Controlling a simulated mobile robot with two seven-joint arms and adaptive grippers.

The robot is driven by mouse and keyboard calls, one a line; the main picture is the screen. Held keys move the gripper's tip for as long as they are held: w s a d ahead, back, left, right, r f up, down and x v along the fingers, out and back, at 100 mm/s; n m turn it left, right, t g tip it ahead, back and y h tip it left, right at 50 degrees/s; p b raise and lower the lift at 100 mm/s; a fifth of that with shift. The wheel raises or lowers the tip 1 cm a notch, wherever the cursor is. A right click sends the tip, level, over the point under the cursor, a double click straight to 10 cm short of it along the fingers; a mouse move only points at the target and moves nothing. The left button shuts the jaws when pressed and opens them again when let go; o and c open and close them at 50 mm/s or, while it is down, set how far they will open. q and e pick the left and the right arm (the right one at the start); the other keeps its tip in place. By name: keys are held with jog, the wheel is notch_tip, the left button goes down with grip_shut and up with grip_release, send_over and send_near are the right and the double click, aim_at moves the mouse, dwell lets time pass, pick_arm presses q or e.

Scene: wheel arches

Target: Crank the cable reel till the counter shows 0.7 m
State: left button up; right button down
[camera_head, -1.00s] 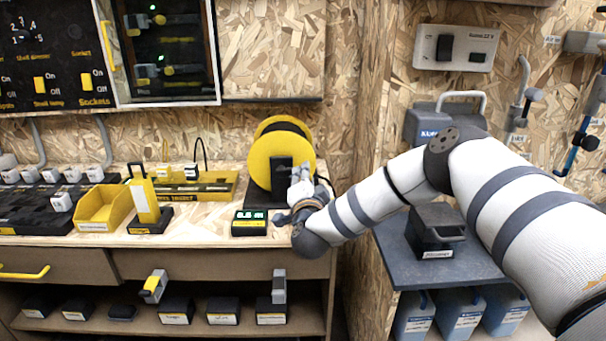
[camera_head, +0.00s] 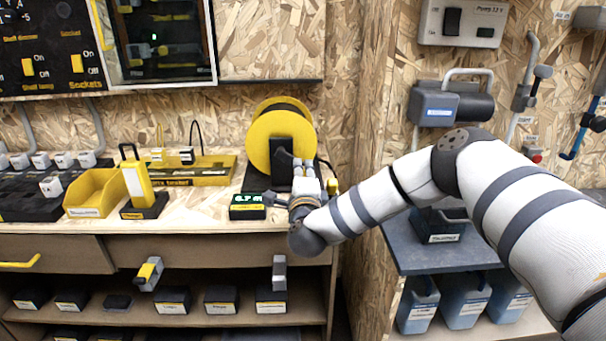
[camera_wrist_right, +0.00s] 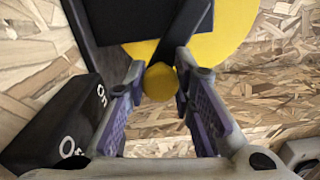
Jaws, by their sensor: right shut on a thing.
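The cable reel (camera_head: 262,142) is a yellow drum on a black stand at the right end of the bench; its yellow disc also shows in the right wrist view (camera_wrist_right: 232,32). The black crank arm (camera_wrist_right: 187,28) crosses the disc. My right gripper (camera_head: 303,167) is at the reel's lower front. In the right wrist view its fingers (camera_wrist_right: 157,98) are closed about the round yellow crank knob (camera_wrist_right: 158,80).
A yellow bin (camera_head: 94,195) and an upright yellow lamp-like tool (camera_head: 138,183) stand left on the bench. A blue-grey shelf (camera_head: 408,257) with a dark box is at the right. In the right wrist view, a black box (camera_wrist_right: 62,120) with white lettering lies close left of the fingers.

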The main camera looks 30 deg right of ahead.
jog(key=shift+a+f, duration=0.1)
jog(key=shift+a, duration=0.05)
dwell(0.3)
jog(key=c, duration=1.3)
grip_release()
jog(key=shift+c, duration=0.2)
jog(key=v, duration=1.2)
